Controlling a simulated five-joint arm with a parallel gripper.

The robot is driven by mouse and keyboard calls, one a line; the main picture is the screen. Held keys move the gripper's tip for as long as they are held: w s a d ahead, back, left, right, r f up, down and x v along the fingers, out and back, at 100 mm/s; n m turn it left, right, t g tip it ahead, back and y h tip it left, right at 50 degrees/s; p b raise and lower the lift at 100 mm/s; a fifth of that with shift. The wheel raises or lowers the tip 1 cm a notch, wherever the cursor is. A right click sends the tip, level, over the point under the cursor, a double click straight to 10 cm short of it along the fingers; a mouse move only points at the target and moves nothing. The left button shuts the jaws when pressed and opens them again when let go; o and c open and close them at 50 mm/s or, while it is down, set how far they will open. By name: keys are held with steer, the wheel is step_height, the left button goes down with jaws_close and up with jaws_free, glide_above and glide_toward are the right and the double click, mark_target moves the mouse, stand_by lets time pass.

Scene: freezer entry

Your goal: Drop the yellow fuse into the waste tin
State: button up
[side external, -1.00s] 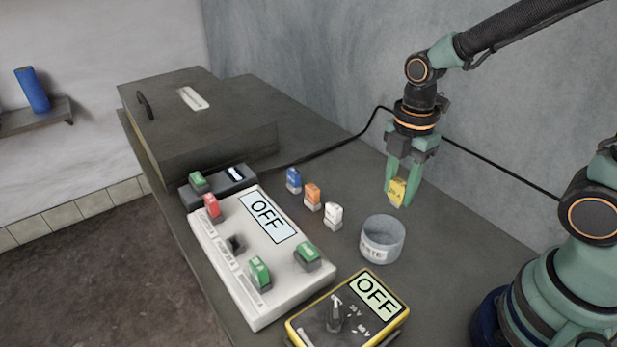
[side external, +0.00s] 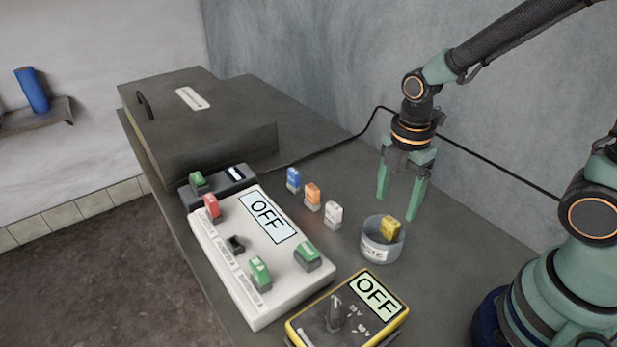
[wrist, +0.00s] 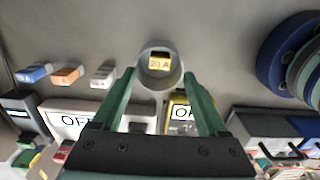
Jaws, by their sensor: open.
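The yellow fuse (side external: 390,228) is in the mouth of the grey waste tin (side external: 381,249), its top showing at the rim. In the wrist view the fuse (wrist: 159,64), marked 20 A, lies inside the ring of the tin (wrist: 147,79). I cannot tell whether it rests on the bottom. My gripper (side external: 397,206) is open and empty, its green fingers spread apart above and behind the tin. In the wrist view the fingers of my gripper (wrist: 161,75) stand on either side of the tin.
Blue (side external: 293,179), orange (side external: 312,195) and white (side external: 333,214) fuses stand in a row left of the tin. A white fuse panel (side external: 247,285) reading OFF and a yellow meter (side external: 350,312) reading OFF lie in front. A dark box (side external: 200,135) is behind.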

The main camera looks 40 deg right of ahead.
step_height(320, 180, up, 12)
stand_by(0.6)
steer(key=d+m+t, duration=0.1)
steer(key=m+t, duration=0.1)
steer(key=m, duration=0.4)
steer(key=r+m+t, duration=0.1)
steer(key=m, duration=0.5)
steer(key=s+d+r+m+t, duration=0.1)
steer(key=m+t, duration=0.1)
steer(key=m, duration=0.4)
steer(key=shift+d+r+t, duration=0.25)
steer(key=shift+d+t, duration=0.05)
steer(key=shift+d, duration=0.05)
